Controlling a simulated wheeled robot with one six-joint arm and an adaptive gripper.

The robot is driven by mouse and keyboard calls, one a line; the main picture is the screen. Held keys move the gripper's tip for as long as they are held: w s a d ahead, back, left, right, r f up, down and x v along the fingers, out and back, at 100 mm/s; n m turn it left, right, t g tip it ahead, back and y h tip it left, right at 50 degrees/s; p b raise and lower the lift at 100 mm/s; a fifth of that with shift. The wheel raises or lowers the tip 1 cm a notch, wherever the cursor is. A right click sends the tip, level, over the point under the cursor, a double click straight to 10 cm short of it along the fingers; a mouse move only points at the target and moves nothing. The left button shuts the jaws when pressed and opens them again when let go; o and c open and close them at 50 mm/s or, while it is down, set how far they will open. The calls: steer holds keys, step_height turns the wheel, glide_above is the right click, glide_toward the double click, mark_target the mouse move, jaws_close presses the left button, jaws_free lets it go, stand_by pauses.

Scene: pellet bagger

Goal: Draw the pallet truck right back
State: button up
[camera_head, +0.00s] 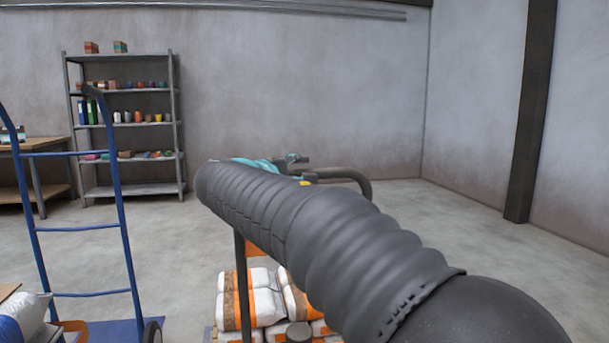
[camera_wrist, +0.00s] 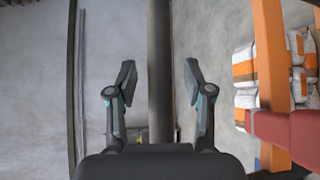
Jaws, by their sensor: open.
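In the head view a dark curved handle (camera_head: 355,178), which looks like part of the pallet truck, shows beyond my sleeved arm. Below it are stacked white and orange bags (camera_head: 262,300). My gripper (camera_head: 285,163) is mostly hidden behind the arm; only teal and dark parts show. In the wrist view my gripper (camera_wrist: 160,70) is open, its two fingers apart. A dark bar (camera_wrist: 159,110) runs between them in the picture, with gaps on both sides. I cannot tell its depth. At the right are an orange post (camera_wrist: 268,50), a red part (camera_wrist: 290,132) and bags (camera_wrist: 245,68).
A blue hand truck (camera_head: 84,227) stands at the left. A shelf rack (camera_head: 127,90) and a workbench (camera_head: 35,144) are by the back wall. A dark column (camera_head: 530,110) stands at the right. Floor at the right and behind is clear.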

steer(key=shift+x, duration=0.8)
jaws_close()
